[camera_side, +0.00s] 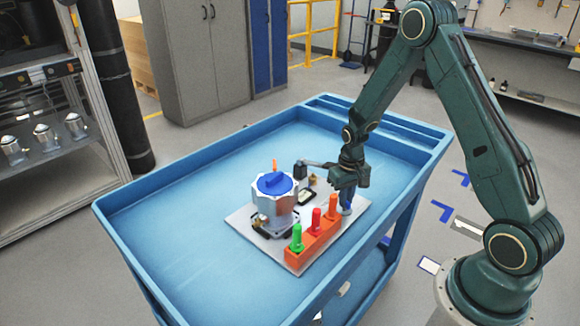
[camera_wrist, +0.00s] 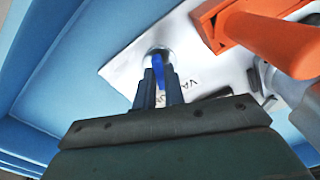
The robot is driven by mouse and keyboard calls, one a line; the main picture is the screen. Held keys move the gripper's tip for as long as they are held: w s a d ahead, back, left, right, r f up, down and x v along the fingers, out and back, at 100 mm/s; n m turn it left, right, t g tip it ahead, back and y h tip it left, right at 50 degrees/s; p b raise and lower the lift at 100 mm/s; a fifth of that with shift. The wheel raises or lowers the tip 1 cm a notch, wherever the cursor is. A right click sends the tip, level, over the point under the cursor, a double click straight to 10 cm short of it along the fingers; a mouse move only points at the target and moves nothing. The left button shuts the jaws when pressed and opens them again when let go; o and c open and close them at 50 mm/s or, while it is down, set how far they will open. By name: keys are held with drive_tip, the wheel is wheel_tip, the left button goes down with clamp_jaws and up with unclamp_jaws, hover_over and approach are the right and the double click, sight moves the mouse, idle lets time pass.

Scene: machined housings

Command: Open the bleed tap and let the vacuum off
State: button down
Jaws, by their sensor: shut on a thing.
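My gripper (camera_side: 346,203) points down at the back right of the white base plate (camera_side: 240,221). In the wrist view its dark fingers (camera_wrist: 159,82) are shut on a blue tap handle (camera_wrist: 157,61). The handle stands over a round silver fitting on the plate, next to partly hidden black lettering. The fingers hide part of the handle, so I cannot tell how far it is turned. A silver machined housing (camera_side: 275,207) with a blue cap (camera_side: 273,184) stands on the plate, left of my gripper.
An orange rack (camera_side: 300,254) with green, red and orange pegs stands at the plate's front right, close to my gripper. A black clamp-like piece (camera_side: 301,171) is behind the housing. The blue cart tray (camera_side: 165,215) has raised rims and is clear at left.

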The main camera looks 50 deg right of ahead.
drive_tip(key=n, duration=0.3)
drive_tip(key=shift+n, duration=0.3)
idle(0.4)
drive_tip(key=c, duration=1.5)
unclamp_jaws()
drive_tip(key=shift+r, duration=0.2)
drive_tip(key=shift+r, duration=6.75)
